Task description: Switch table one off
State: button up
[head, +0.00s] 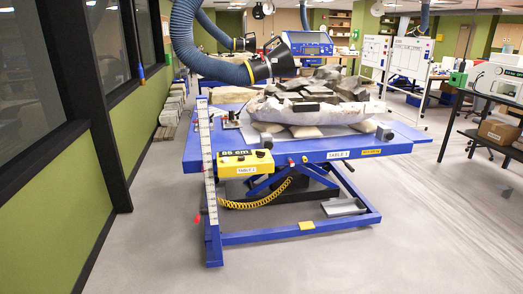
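A blue lift table (400,146) labelled as table 1 stands in the middle of the head view. A yellow control box (240,166) with a small dark readout hangs at its front left edge, with a white label below. The readout seems to say 65 or 85 cm. Dark knobs or buttons show on the box's top right, too small to tell their state. A coiled yellow cable (258,202) hangs beneath. My gripper is not in view.
A plaster-jacketed fossil block (290,110) with grey slabs lies on the table. A blue extraction hose (184,45) hangs above it. A white measuring post (206,150) stands at the front left corner. The grey floor (400,240) in front is clear. A bench with equipment (497,82) stands right.

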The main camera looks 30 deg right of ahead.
aim_at(260, 155)
jog(key=u, duration=0.05)
jog(key=i, duration=0.95)
jog(key=z, duration=0.05)
